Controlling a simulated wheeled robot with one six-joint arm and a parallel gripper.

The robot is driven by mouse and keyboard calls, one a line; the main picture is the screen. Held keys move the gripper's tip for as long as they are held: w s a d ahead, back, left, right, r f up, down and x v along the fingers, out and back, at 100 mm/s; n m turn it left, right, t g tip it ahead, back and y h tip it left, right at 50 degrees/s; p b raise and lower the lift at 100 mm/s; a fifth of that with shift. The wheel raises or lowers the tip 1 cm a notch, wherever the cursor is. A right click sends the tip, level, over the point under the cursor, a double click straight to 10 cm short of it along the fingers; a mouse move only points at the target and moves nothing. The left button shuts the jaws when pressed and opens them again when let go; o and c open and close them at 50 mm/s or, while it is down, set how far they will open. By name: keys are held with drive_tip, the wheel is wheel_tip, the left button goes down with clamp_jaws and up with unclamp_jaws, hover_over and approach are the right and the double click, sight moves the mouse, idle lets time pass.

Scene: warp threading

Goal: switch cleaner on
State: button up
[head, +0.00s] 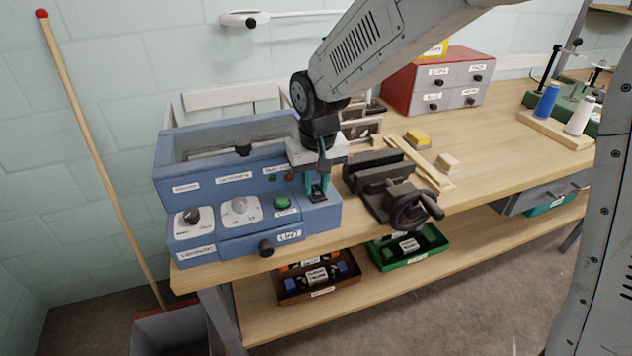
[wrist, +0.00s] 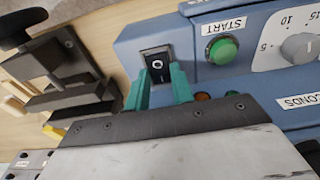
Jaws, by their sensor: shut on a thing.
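The cleaner is a blue box-shaped machine (head: 222,175) at the left end of the workbench. The switch also shows at the right of the front panel in the head view (head: 319,196). My gripper (wrist: 159,76) has its two teal fingers at either side of the switch, shut on it. In the head view my gripper (head: 318,183) points down at the panel. I cannot tell which side of the rocker is pressed.
Dials (head: 240,207) sit left of the START button. A dark vise (head: 385,190) stands close to the right of the cleaner. A wooden pole (head: 100,155) leans at the left.

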sight(318, 192)
drive_tip(key=o, duration=1)
drive_tip(key=r, duration=0.7)
drive_tip(key=shift+s+d+r, duration=0.1)
drive_tip(key=shift+s+r, duration=0.3)
